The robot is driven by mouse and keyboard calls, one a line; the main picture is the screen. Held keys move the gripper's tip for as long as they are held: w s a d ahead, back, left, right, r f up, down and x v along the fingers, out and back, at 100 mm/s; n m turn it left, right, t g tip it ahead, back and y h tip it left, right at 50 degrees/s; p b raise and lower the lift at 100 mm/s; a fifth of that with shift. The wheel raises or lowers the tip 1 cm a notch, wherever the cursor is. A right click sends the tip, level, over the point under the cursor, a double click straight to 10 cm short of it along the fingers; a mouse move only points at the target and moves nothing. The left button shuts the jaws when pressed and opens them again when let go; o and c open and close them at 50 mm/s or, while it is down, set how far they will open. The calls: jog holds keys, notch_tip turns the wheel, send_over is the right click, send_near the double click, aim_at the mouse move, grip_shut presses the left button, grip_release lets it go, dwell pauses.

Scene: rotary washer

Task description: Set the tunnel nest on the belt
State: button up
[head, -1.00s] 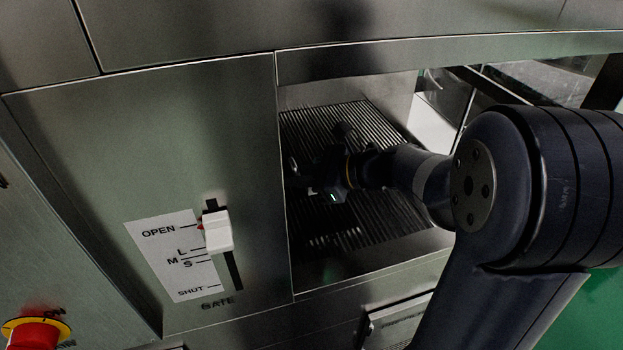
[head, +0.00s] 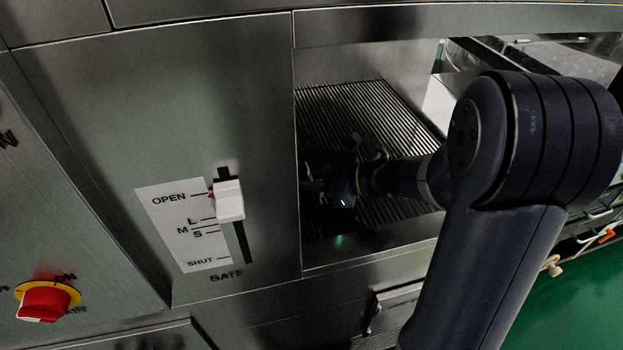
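The belt (head: 352,105) is a dark ribbed surface inside the washer's opening, in the middle of the head view. My gripper (head: 318,180) is inside the opening, over the belt and close to the opening's left edge. It is dark and partly in shadow, with a small green light on its body. Its fingers do not show clearly, so I cannot tell whether they are open or shut. I cannot make out the tunnel nest; anything at the fingertips is lost in the dark or hidden.
A steel panel (head: 90,110) left of the opening carries a white gate slider (head: 228,201) near the OPEN mark. A red and yellow knob (head: 45,300) is at the lower left. A steel beam (head: 450,22) crosses above the opening. Green floor (head: 570,310) shows at lower right.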

jog(key=o, duration=0.3)
jog(key=shift+r, duration=0.2)
jog(key=v, duration=1.2)
jog(key=shift+a+p, duration=0.1)
jog(key=shift+p, duration=0.2)
